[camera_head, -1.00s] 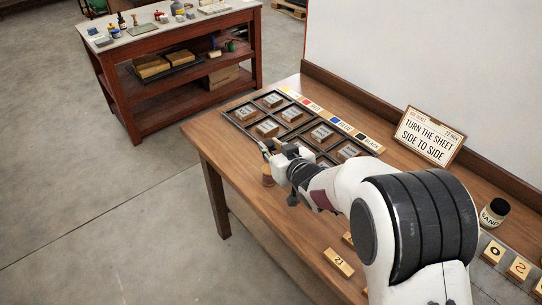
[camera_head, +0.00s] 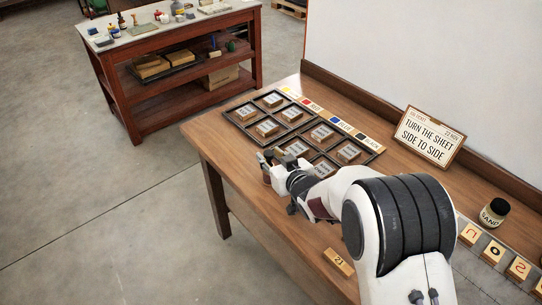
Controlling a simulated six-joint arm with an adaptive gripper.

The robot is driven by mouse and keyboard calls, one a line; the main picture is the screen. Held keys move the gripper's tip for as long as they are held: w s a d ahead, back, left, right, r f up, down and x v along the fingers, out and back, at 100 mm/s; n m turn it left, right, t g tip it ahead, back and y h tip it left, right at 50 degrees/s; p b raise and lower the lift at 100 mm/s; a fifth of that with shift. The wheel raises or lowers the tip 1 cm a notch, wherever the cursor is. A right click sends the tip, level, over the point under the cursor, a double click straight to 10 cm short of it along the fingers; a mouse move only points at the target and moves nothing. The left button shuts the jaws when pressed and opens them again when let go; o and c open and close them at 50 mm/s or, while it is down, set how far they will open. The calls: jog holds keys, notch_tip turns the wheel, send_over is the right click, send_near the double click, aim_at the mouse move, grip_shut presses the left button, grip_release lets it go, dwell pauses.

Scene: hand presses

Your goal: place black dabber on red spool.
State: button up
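My gripper (camera_head: 269,159) is over the left edge of the wooden bench, beside the dark frames. A small brownish-red round piece (camera_head: 267,178) shows just below its fingers. I cannot tell whether this piece is the red spool, a dabber or something else, or whether the fingers touch it. The fingers are small and partly covered by the wrist, so their opening is unclear. I cannot make out a black dabber for certain; my gripper and arm hide part of the bench.
Dark frames (camera_head: 244,112) with several blocks lie on the bench. Behind them runs a colour strip (camera_head: 345,126) reading RED, BLUE, BLACK. A second table (camera_head: 150,37) is behind.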

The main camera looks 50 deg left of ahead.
jog(key=shift+r, duration=0.1)
dwell(0.3)
jog(key=shift+r, duration=0.1)
jog(key=v, duration=1.2)
dwell(0.4)
dwell(0.7)
